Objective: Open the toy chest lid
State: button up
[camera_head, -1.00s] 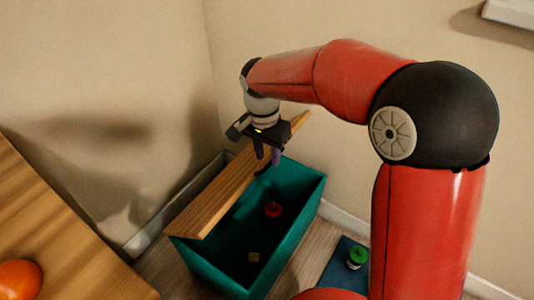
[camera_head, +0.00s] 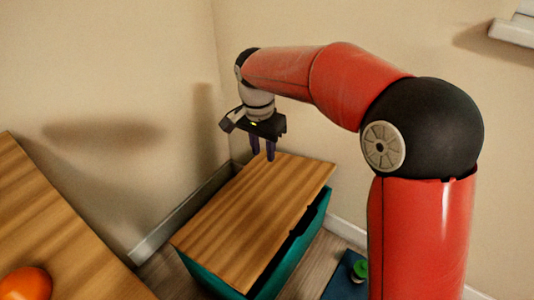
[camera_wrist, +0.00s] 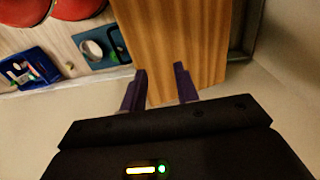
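The toy chest is teal, and its wall (camera_head: 292,262) shows below the lid in the head view. Its wooden lid (camera_head: 250,215) lies over the chest top, hiding the inside. A dark gap shows between the lid's right edge and the chest rim. My gripper (camera_head: 263,155) hangs fingers down above the lid's far edge, by the wall corner. In the wrist view my gripper (camera_wrist: 160,84) has its two purple fingers apart, with the wooden lid (camera_wrist: 185,40) beyond them and nothing held. Whether a fingertip touches the lid is unclear.
A wooden table (camera_head: 60,225) with an orange ball (camera_head: 25,284) stands at left. Walls close in behind the chest. A blue tray (camera_wrist: 28,68) shows in the wrist view.

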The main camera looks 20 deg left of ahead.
jog(key=a+r, duration=0.2)
jog(key=r, duration=0.1)
jog(key=shift+w, duration=0.35)
dwell(0.5)
